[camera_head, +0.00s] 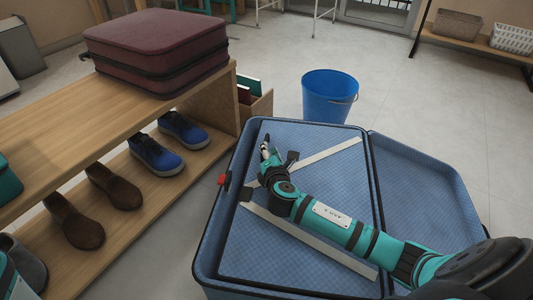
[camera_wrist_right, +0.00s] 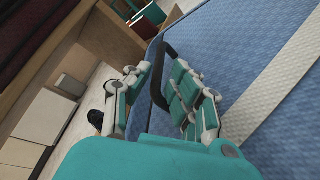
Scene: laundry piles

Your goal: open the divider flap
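The open suitcase (camera_head: 207,262) lies on the floor with a blue patterned lining. The divider flap (camera_head: 262,262) is the blue panel lying flat over its left half, crossed by pale straps (camera_head: 330,152). My right gripper (camera_head: 266,150) is over the flap's far left part, near the suitcase rim. In the wrist view my right gripper (camera_wrist_right: 158,88) is open. A black loop-like tab (camera_wrist_right: 166,66) stands between its fingers, closer to the right one; I cannot tell whether they touch. My right forearm hides part of the flap. My left gripper is not in view.
A wooden bench (camera_head: 95,118) with shoes beneath and a maroon suitcase (camera_head: 158,45) on top stands at left, close to the suitcase. A blue bucket (camera_head: 329,96) stands behind. The suitcase's right half (camera_head: 425,190) is a clear blue panel.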

